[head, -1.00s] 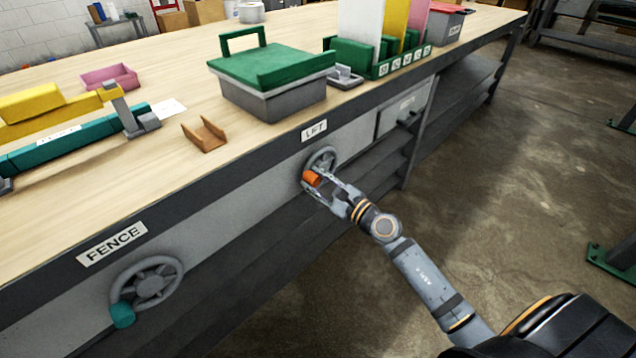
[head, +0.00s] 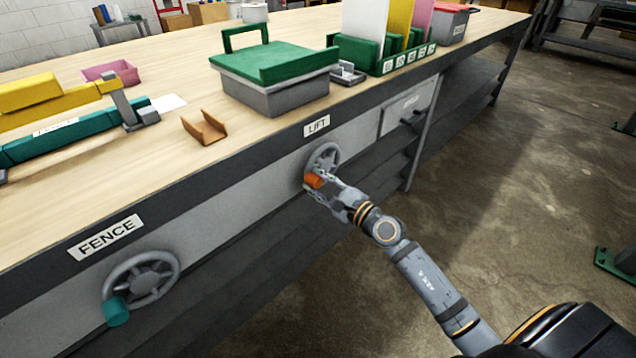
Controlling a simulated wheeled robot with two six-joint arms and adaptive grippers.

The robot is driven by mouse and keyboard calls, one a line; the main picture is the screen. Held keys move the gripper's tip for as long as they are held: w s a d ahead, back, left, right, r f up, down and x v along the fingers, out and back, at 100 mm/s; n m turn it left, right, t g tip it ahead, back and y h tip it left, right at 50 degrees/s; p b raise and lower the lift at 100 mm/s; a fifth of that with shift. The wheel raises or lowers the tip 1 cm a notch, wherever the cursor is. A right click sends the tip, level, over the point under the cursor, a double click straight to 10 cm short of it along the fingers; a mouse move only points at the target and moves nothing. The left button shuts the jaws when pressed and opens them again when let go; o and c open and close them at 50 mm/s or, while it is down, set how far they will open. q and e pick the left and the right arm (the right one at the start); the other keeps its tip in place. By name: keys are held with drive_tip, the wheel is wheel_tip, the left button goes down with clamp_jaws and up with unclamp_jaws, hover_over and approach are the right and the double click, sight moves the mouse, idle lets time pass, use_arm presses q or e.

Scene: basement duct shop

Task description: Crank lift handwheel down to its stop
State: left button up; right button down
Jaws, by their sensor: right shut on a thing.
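The lift handwheel (head: 324,156) is a grey wheel on the bench front, under the label LIFT (head: 317,126). Its orange knob (head: 313,180) sits at the wheel's lower left. My right gripper (head: 314,184) is shut on the orange knob, its fingers around it and hiding the lower part of the wheel. A second grey handwheel (head: 142,281) with a teal knob (head: 116,312) is under the label FENCE (head: 106,238) at the lower left. My left gripper is not in the view.
The wooden bench top (head: 120,200) holds a green-lidded grey box (head: 272,78), an orange channel piece (head: 204,129), a pink tray (head: 112,73) and a green rack (head: 385,58) with coloured sheets. A drawer panel (head: 408,105) is right of the wheel.

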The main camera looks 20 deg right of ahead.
drive_tip(key=c, duration=1)
unclamp_jaws()
drive_tip(key=shift+w+f, duration=0.1)
wheel_tip(320, 180, up, 10)
drive_tip(key=shift+r, duration=0.1)
drive_tip(key=shift+c, duration=0.3)
